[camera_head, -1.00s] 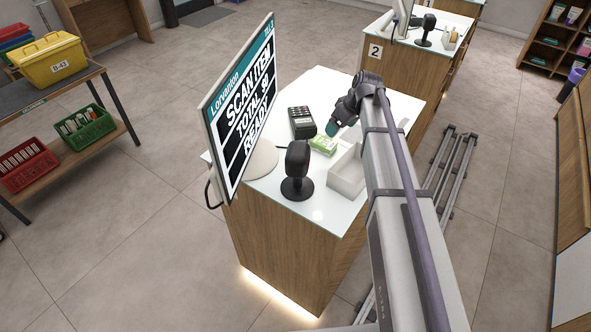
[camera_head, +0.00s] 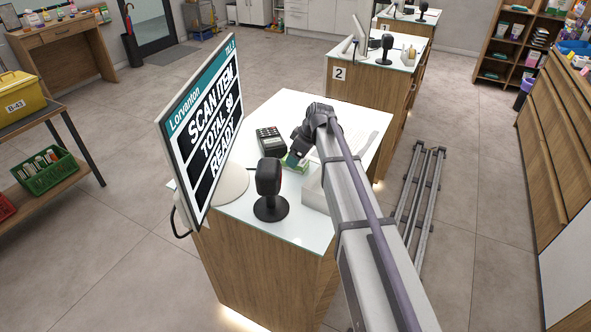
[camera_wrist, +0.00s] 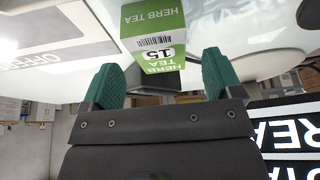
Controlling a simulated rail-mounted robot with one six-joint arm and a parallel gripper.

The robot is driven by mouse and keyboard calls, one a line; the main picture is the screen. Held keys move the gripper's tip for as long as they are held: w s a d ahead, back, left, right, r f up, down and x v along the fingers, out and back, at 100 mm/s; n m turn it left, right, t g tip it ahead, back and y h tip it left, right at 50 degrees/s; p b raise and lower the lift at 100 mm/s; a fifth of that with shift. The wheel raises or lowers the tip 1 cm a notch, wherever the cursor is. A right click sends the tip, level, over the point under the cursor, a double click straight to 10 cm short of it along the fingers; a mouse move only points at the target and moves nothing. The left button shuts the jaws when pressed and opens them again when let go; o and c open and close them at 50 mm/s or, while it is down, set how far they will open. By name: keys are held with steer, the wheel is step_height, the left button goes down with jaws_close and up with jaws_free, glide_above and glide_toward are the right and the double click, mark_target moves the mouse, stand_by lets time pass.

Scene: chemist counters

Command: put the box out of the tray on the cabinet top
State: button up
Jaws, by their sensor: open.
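A green and white box marked HERB TEA 15 (camera_wrist: 153,28) shows at the top middle of the wrist view. In the head view, a small part of the box (camera_head: 303,166) shows on the white counter top, mostly behind my gripper (camera_head: 293,160). A white tray (camera_head: 313,194) stands beside it on the right, partly hidden by my arm; the box appears outside it. My gripper (camera_wrist: 160,78) is open, with teal fingertips either side of the box's near end. Whether they touch it is unclear.
A card terminal (camera_head: 270,143) stands close left of the box. A black scanner on a stand (camera_head: 269,190) and a large till screen (camera_head: 207,118) stand further left. A sheet with large print (camera_wrist: 50,45) lies left in the wrist view.

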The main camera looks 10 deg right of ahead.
steer(key=b+x, duration=0.2)
steer(key=x, duration=0.2)
steer(key=shift+s+d, duration=0.1)
steer(key=shift+d, duration=0.05)
steer(key=shift+r, duration=0.25)
steer(key=c, duration=1.1)
